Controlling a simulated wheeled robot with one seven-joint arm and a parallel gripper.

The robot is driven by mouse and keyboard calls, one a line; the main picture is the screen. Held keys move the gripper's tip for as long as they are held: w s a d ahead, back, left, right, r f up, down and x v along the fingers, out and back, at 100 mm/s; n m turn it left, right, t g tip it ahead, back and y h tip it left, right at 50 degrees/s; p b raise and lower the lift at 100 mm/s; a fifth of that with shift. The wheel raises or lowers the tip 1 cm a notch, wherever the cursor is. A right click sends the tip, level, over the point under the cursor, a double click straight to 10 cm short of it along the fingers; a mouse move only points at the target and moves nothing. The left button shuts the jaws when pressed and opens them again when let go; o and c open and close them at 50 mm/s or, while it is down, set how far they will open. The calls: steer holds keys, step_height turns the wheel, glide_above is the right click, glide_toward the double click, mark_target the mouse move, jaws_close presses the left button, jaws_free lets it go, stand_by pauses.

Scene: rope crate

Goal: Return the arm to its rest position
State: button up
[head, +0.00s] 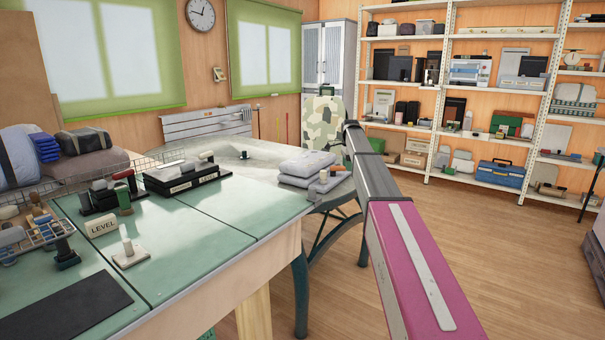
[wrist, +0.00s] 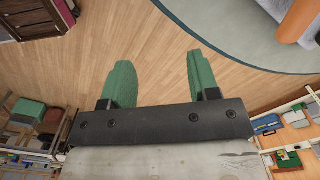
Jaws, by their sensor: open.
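My gripper (wrist: 158,80) shows in the wrist view with two green fingers spread apart. It is open, and nothing is between the fingers; wooden floor (wrist: 155,40) lies beyond them. In the head view my pink and grey arm reaches from the lower right up toward the middle. The gripper cannot be made out at its end there.
Loaded shelves (head: 445,90) line the back wall.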

steer(key=s+a+f+n, duration=0.1)
steer(key=s+f+n, duration=0.7)
steer(key=s+f, duration=1.3)
steer(key=s+f+n, duration=0.3)
steer(key=s, duration=0.6)
steer(key=s+f+n, duration=0.3)
steer(key=s, duration=0.7)
steer(key=s+a+f+n, duration=0.1)
steer(key=s+f+n, duration=0.2)
steer(key=s, duration=0.7)
steer(key=shift+s+f, duration=0.2)
